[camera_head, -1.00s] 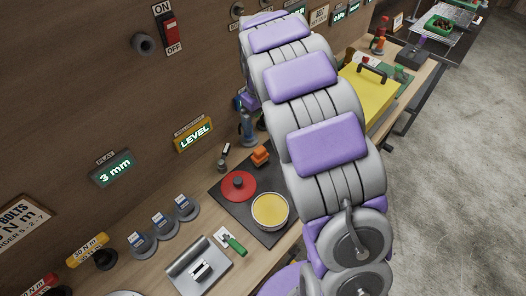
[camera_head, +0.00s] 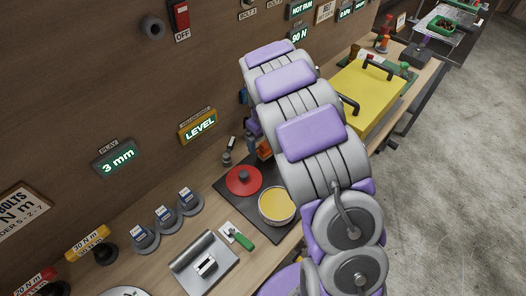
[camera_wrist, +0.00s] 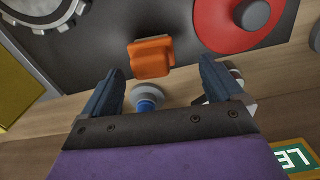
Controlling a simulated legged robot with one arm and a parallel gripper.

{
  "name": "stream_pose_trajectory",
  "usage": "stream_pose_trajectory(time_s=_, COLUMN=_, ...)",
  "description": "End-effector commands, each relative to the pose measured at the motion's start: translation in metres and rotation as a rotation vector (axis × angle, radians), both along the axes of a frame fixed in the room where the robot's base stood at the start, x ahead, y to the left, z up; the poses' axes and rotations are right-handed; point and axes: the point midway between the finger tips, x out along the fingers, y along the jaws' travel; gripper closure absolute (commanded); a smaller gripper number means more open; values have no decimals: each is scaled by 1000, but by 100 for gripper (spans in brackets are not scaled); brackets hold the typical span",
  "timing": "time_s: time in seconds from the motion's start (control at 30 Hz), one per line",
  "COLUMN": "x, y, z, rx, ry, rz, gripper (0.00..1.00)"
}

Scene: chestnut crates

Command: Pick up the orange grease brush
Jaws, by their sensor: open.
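The orange grease brush (camera_wrist: 150,57) shows in the wrist view as a blocky orange piece at the edge of the dark mat (camera_wrist: 120,55). In the head view a sliver of the orange brush (camera_head: 264,150) shows at the mat's back edge, mostly hidden by my arm. My gripper (camera_wrist: 161,67) is open and empty, its two dark fingers pointing toward the brush. The brush appears between and beyond the fingertips; I see no contact. In the head view my gripper is hidden behind the arm.
On the mat are a red disc with a dark knob (camera_head: 244,180) and a yellow-filled round tin (camera_head: 277,205). A small blue-topped item on a grey base (camera_wrist: 148,97) shows between my fingers. A yellow case (camera_head: 368,92) stands farther along the bench; the sign wall rises behind.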

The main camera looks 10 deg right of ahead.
Motion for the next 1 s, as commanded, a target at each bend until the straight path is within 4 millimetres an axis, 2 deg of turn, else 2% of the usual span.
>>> stream_pose_trajectory(time_s=0.1, x=2, y=-4, z=-20, rx=5, ry=1, rz=-3, gripper=6)
stream_pose_trajectory(time_s=0.23, x=2, y=-7, z=-38, rx=8, ry=1, rz=-3, gripper=6)
stream_pose_trajectory(time_s=0.5, x=2, y=0, z=-42, rx=1, ry=0, rz=-2, gripper=6)
stream_pose_trajectory(time_s=1.0, x=2, y=-4, z=-42, rx=6, ry=1, rz=-3, gripper=53)
